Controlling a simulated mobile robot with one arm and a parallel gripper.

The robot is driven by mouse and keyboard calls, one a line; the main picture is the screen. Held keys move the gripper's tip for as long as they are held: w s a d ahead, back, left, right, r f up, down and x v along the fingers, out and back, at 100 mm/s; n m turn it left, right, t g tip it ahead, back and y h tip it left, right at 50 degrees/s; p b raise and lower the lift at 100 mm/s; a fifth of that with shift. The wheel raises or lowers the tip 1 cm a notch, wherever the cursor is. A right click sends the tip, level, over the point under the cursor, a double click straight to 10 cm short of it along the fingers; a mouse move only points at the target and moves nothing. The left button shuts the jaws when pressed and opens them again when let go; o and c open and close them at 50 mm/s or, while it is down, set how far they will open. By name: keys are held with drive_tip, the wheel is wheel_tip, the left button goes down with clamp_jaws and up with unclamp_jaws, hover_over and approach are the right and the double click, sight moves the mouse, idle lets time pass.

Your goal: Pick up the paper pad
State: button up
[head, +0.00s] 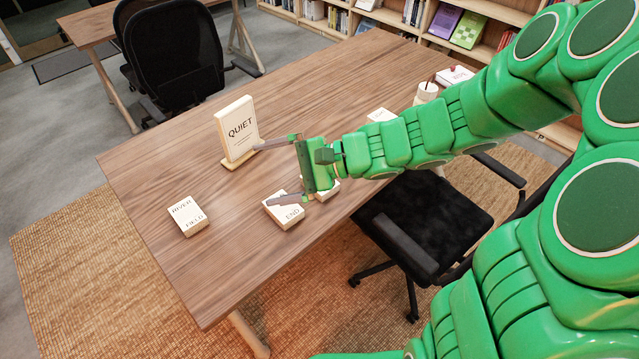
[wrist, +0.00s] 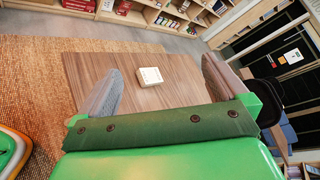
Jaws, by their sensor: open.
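My gripper (head: 268,174) is open and empty above the wooden table, its fingers pointing left. In the wrist view, its two fingers (wrist: 161,72) stand apart with a small whitish block-like pad or book (wrist: 150,76) beyond them on the table. In the head view, a cream block lettered RIVER FIELD (head: 187,215) lies flat near the left edge. Another lettered END (head: 284,212) lies just below my gripper. A pale item (head: 328,188) beside it is mostly hidden by my gripper. A flat white item (head: 381,115) lies farther back, partly behind my arm. Which one is the paper pad, I cannot tell.
A QUIET sign (head: 238,130) stands upright close to my upper finger. A white cup (head: 427,92) and a white book (head: 453,76) are at the far right of the table (head: 150,160). Black chairs (head: 172,55) stand around it. The table's left part is mostly bare.

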drive_tip(key=w+d+f+m+t, duration=0.2)
drive_tip(key=w+f+m+t, duration=0.3)
drive_tip(key=w, duration=0.3)
drive_tip(key=w+d+f+m+t, duration=0.3)
drive_tip(key=w+f+m, duration=0.2)
drive_tip(key=w+m, duration=0.15)
drive_tip(key=w+d+f+m+h, duration=0.1)
drive_tip(key=d+f+m+h, duration=0.1)
drive_tip(key=f, duration=0.3)
drive_tip(key=w+d+f+m+t+h, duration=0.1)
drive_tip(key=w+d+f+m, duration=0.1)
drive_tip(key=f, duration=0.4)
drive_tip(key=w+d+f+m+t+h, duration=0.1)
drive_tip(key=w+d+f+m+h, duration=0.1)
drive_tip(key=d+f+m, duration=0.2)
wheel_tip(320, 180, down, 2)
drive_tip(key=shift+f+h, duration=0.25)
drive_tip(key=shift+h, duration=0.05)
drive_tip(key=shift+a+r+x, duration=0.1)
drive_tip(key=shift+a+x, duration=0.05)
drive_tip(key=shift+x, duration=1.35)
drive_tip(key=shift+a+r+x, duration=0.15)
drive_tip(key=shift+x, duration=2.1)
drive_tip(key=c, duration=0.9)
